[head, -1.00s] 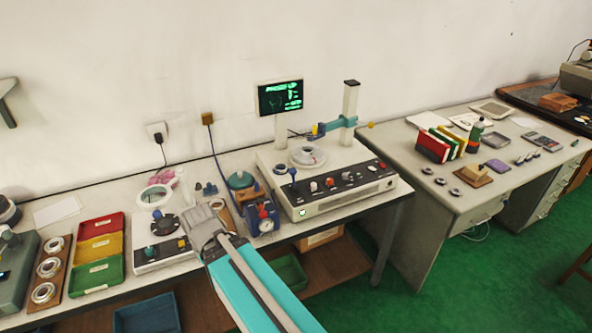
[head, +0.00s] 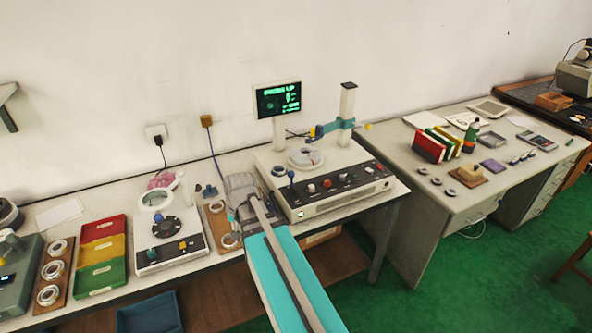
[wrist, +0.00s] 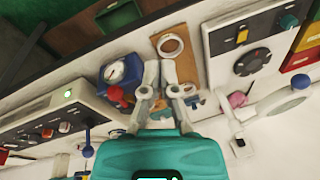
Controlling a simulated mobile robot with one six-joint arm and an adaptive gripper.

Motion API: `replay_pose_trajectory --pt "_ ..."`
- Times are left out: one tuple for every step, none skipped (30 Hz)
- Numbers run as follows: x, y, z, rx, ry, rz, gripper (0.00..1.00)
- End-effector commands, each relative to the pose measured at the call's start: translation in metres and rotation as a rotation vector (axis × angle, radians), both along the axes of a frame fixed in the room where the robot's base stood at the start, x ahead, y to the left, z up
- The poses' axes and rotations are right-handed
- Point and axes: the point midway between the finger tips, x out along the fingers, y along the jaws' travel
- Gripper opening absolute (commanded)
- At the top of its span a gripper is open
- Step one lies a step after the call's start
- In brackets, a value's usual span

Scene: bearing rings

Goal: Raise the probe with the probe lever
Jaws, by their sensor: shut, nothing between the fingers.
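The measuring machine (head: 335,203) stands at the right end of the bench. A lever with a blue ball knob (head: 291,175) stands up at its front left; the blue knob also shows in the wrist view (wrist: 88,152). The probe arm (head: 330,127), teal with a yellow end, sits on the post above a pale ring (head: 305,157) on the round stage. My gripper (wrist: 160,68) is shut and empty. In the head view it is left of the lever, over the blue gauge stand, apart from the lever.
The blue gauge stand (wrist: 122,72) with its red knob is close beside my fingers. A wooden board with a ring (wrist: 172,45) lies near it. The lit monitor (head: 277,99) stands behind. A dial unit (head: 170,245) and coloured trays (head: 102,252) are left.

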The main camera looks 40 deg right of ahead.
Motion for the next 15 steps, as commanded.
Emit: replay_pose_trajectory --pt "0.007 -0.018 0.009 0.014 -0.016 -0.060 0.00" --pt "0.010 -0.027 0.012 0.024 -0.026 -0.097 0.00" --pt "0.014 -0.039 0.016 0.035 -0.039 -0.143 0.00" --pt "0.016 -0.049 0.019 0.045 -0.049 -0.180 0.00" --pt "0.019 -0.058 0.022 0.054 -0.060 -0.215 0.00" --pt "0.021 -0.071 0.026 0.066 -0.073 -0.262 0.00" --pt "0.023 -0.082 0.030 0.075 -0.084 -0.299 0.00" --pt "0.025 -0.091 0.033 0.086 -0.094 -0.333 0.00" --pt "0.027 -0.105 0.037 0.098 -0.108 -0.380 0.00" --pt "0.028 -0.115 0.040 0.107 -0.119 -0.416 0.00" --pt "0.029 -0.126 0.043 0.117 -0.130 -0.452 0.00" --pt "0.031 -0.140 0.048 0.130 -0.143 -0.499 0.00" --pt "0.031 -0.150 0.051 0.139 -0.155 -0.536 0.00" --pt "0.032 -0.161 0.054 0.149 -0.166 -0.571 0.00" --pt "0.032 -0.175 0.059 0.163 -0.180 -0.618 0.00"
